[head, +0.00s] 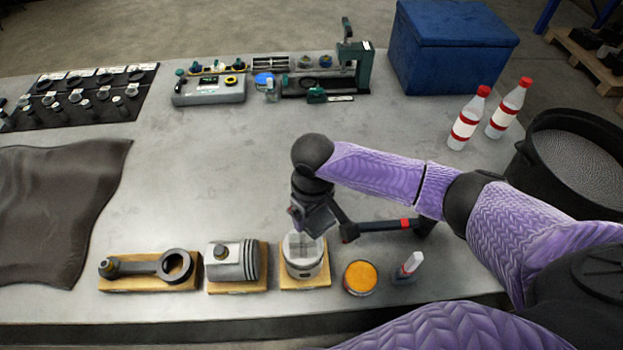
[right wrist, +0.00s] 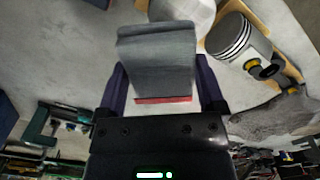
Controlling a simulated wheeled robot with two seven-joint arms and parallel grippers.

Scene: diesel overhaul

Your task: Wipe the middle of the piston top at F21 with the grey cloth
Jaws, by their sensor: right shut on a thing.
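An upright piston (head: 304,268) stands on a wooden block in the head view. My right gripper (head: 312,222) is above it, pointing down. It is shut on the grey cloth (head: 301,243), a folded pad that covers part of the piston top. In the right wrist view the cloth (right wrist: 157,62) sits between the two fingers of my right gripper (right wrist: 162,80), with a red strip along its near edge. A pale round surface, likely the piston top (right wrist: 182,12), shows beyond it. I cannot tell whether the cloth touches the top. No F21 label is readable. My left gripper is not in view.
A piston lying on its side (head: 230,262) and a connecting rod (head: 150,266) are to the left. An orange-topped tin (head: 360,278) and a small white-tipped item (head: 412,263) stand to the right. A dark sheet (head: 55,205) lies at far left. The table middle is clear.

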